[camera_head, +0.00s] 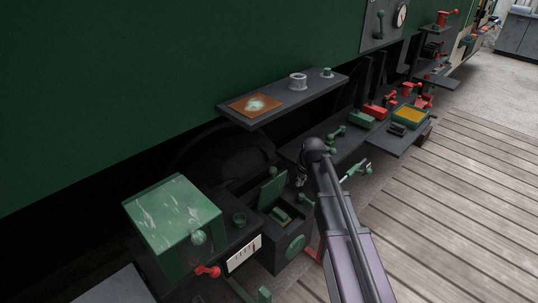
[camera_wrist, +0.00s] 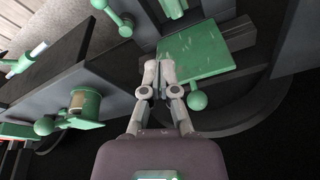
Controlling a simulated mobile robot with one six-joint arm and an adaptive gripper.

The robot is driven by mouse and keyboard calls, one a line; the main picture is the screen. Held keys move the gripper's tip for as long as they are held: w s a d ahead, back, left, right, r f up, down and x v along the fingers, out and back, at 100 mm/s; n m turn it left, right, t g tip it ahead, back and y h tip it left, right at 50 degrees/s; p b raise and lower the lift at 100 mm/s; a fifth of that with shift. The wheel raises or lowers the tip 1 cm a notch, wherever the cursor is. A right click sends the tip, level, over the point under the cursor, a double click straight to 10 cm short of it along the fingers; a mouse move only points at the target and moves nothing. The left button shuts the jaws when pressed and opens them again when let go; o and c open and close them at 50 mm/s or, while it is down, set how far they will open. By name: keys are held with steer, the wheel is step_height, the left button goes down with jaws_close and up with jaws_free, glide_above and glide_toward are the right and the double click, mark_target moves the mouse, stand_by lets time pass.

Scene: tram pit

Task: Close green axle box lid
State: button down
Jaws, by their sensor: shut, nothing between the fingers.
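The green axle box lid (camera_head: 272,188) stands raised, hinged at the back of a dark axle box (camera_head: 291,258), with a round green knob (camera_head: 272,171) at its top edge. The box is open and a green block (camera_head: 281,214) shows inside. In the wrist view the lid (camera_wrist: 215,45) is a worn green plate, with its knob (camera_wrist: 196,101) at the lower edge. My gripper (camera_wrist: 157,75) is shut and empty, its fingertips by the lid's left edge; I cannot tell if they touch. In the head view my gripper (camera_head: 301,182) is partly hidden by my arm, right of the lid.
A large green box (camera_head: 172,215) and a small green cup (camera_head: 239,219) stand left of the axle box. A dark shelf (camera_head: 310,96) juts out above. Red levers (camera_head: 208,271) and green handles (camera_head: 355,170) stick out nearby. Wooden decking (camera_head: 450,190) is clear at right.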

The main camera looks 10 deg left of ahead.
steer(key=w+a+r+n+t+y+p, duration=0.1)
steer(key=w+a+r+n+p, duration=0.2)
steer(key=w+a+r+p, duration=0.3)
steer(key=w+a+r, duration=0.2)
steer(key=w+a, duration=0.2)
steer(key=a, duration=0.2)
steer(key=shift+a+r, duration=0.15)
steer(key=shift+a, duration=0.2)
steer(key=b+x, duration=1)
steer(key=shift+s+d, duration=0.6)
steer(key=shift+s, duration=0.15)
steer(key=shift+s+d, duration=0.6)
steer(key=shift+s, duration=0.2)
steer(key=shift+s, duration=0.1)
